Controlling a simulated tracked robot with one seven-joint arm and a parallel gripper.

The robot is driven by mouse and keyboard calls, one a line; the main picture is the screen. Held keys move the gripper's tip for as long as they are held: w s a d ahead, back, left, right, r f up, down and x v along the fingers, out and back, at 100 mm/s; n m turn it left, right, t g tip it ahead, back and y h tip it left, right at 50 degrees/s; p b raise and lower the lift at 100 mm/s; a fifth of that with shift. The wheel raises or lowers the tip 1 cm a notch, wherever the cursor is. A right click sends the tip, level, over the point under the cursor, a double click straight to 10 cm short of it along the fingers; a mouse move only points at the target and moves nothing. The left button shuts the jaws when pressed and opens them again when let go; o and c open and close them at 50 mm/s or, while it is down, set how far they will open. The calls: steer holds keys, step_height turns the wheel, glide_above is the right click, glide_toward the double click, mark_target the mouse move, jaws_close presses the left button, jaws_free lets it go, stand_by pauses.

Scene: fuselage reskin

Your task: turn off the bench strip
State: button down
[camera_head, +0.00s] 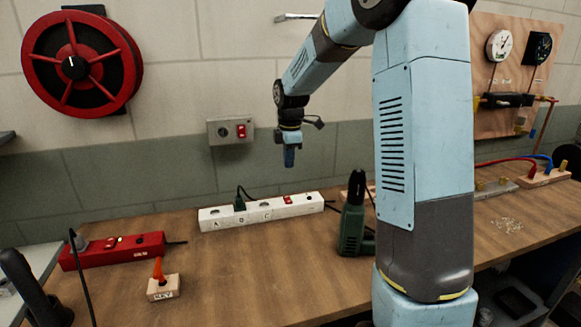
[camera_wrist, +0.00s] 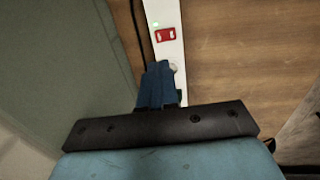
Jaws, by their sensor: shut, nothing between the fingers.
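A white power strip (camera_head: 262,211) lies on the bench near the wall, with sockets marked A, B and C and a dark plug in it. Its red switch (camera_head: 287,199) is near the right end. In the wrist view the white strip (camera_wrist: 166,12) shows with the red switch (camera_wrist: 165,35) and a small green light beside it. My gripper (camera_head: 289,163) points down above the strip, apart from it. In the wrist view my gripper (camera_wrist: 158,66) is shut and empty, its blue fingertips just short of the switch and covering part of the strip.
A red power strip (camera_head: 112,251) lies at the left, near an orange switch on a wooden block (camera_head: 163,289). A wall outlet (camera_head: 230,131) with a red switch is behind. A dark green tool (camera_head: 354,222) stands right of the white strip. Bare bench lies in front.

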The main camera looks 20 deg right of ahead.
mark_target(287, 197)
steer(key=f, duration=0.4)
steer(key=w+f, duration=0.1)
steer(key=f, duration=0.7)
steer(key=shift+w, duration=0.2)
